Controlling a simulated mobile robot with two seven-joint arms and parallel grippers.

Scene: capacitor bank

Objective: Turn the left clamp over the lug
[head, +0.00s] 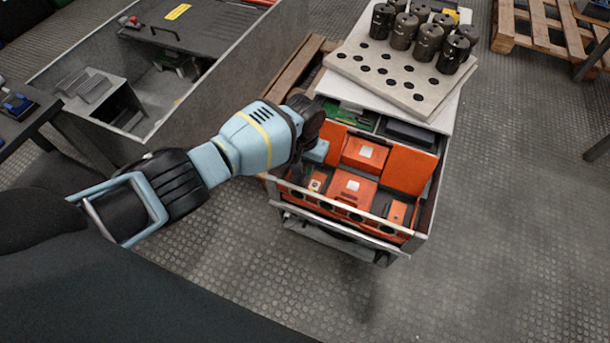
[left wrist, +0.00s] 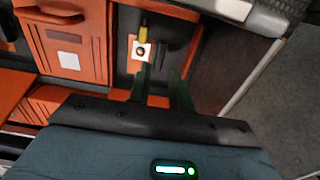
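The left lug (left wrist: 141,51) shows in the left wrist view as a small pale square with a dark round stud. A short yellow piece (left wrist: 143,35), which looks like the left clamp, lies at its edge. In the head view this spot (head: 316,184) is small, at the left of the orange drawer. My left gripper (left wrist: 161,76) is open, its two green fingers apart and empty. The left finger's tip is close to the lug; contact cannot be told. In the head view the gripper hangs over the drawer's left side. My right gripper is not in view.
The drawer holds orange blocks (head: 352,188) with pale labels and an upright orange panel (head: 405,171). A front rail with round holes (head: 355,217) borders it. Behind stands a perforated board (head: 395,77) with several dark cylinders (head: 428,42).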

